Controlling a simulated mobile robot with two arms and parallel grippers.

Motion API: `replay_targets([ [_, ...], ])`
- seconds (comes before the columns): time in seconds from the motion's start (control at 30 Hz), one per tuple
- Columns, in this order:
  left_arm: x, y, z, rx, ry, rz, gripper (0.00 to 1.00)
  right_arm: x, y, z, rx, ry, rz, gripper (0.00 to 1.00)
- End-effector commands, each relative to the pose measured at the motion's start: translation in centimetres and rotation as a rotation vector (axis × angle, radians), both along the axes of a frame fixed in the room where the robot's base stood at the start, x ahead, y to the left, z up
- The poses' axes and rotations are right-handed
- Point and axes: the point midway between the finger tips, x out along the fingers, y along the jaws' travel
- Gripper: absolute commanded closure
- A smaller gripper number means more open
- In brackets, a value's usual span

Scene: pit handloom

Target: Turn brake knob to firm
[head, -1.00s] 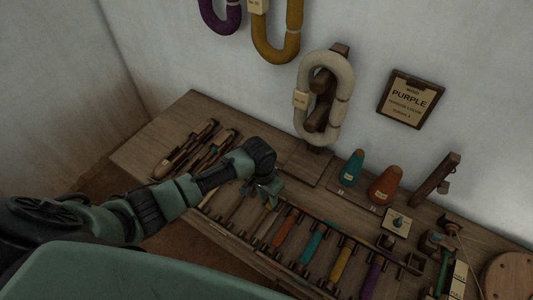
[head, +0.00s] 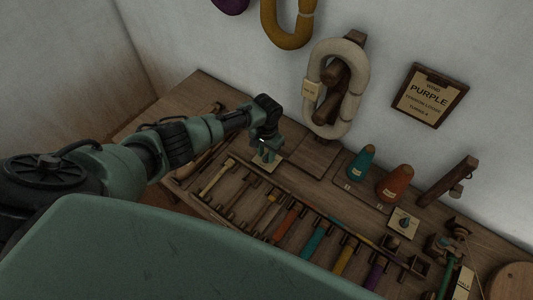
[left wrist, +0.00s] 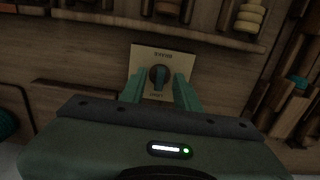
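In the head view the plate (head: 267,165) lies on the bench behind the row of coloured bobbins, and my gripper hides the knob. My left gripper (left wrist: 160,92) is open above the plate, one finger on each side of the knob, with gaps visible. It also shows in the head view (head: 267,153), pointing down. My right gripper is not in view.
A rack of bobbins (head: 313,243) runs along the front of the bench. A wooden stand with a cream skein (head: 350,95) rises behind my left gripper. Teal (head: 361,163) and orange (head: 394,184) cones and another plate with a blue-grey knob (head: 404,222) stand to the right.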

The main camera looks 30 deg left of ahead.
Motion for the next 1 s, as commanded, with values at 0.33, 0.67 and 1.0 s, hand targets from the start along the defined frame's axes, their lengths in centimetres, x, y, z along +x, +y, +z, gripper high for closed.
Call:
replay_targets([
  [0.33, 0.0, 0.0, -0.1, 0.000, -0.001, 0.000, 0.93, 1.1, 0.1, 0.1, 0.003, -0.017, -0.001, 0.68],
  [0.67, 0.0, 0.0, -0.1, 0.000, -0.001, -0.009, 1.00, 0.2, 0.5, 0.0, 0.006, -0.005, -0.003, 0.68],
  [1.0, 0.1, 0.0, -0.1, -0.001, -0.002, -0.161, 1.00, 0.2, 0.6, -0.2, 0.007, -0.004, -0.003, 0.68],
])
